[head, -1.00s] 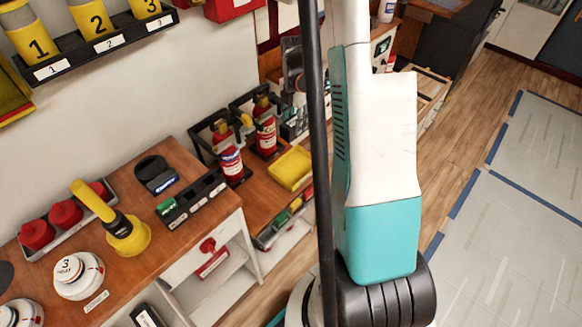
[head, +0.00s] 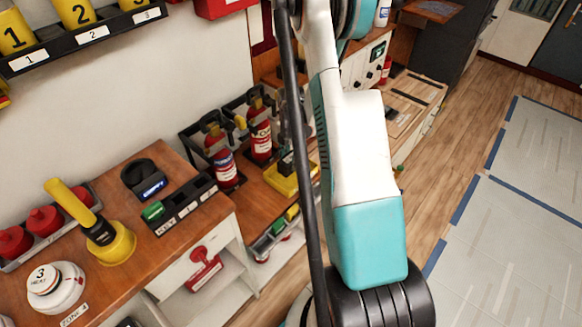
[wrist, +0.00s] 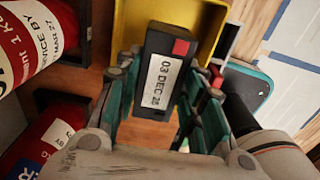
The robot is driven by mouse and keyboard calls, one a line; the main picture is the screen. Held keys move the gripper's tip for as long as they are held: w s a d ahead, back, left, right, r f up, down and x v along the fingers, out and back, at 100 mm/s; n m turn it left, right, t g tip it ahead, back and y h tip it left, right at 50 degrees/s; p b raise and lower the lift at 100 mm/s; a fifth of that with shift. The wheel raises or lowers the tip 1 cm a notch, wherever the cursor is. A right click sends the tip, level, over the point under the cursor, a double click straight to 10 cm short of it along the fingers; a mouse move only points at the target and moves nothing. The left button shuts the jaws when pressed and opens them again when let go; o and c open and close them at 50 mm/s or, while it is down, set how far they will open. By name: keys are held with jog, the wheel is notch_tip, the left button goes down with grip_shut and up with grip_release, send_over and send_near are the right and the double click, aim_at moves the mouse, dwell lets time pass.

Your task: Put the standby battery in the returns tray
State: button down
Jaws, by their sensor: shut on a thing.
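A black battery (wrist: 160,85) with a white label reading "03 DEC 25" and a red corner mark is between the fingers of my gripper (wrist: 165,95) in the wrist view. The fingers are shut on its sides. A yellow tray (wrist: 128,28), seemingly the returns tray, lies behind the battery. The battery overlaps the tray's near part in that view; I cannot tell whether it touches the tray. In the head view the yellow tray (head: 281,184) is on the low wooden bench, with my gripper over it, partly hidden by my arm.
Red fire extinguishers (head: 219,153) in black holders stand just left of the tray, close to my gripper. They also show in the wrist view (wrist: 40,135). A wooden counter (head: 150,225) with a yellow torch-like tool (head: 110,245) and a dark slotted rack (head: 186,208) is nearer left.

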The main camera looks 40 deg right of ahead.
aim_at(291, 157)
jog(key=shift+f+b, duration=0.7)
jog(key=shift+f, duration=1.3)
jog(key=shift+f, duration=0.1)
jog(key=c, duration=1.1)
grip_release()
jog(key=shift+o, duration=0.2)
notch_tip(291, 157, up, 12)
jog(key=p, duration=0.4)
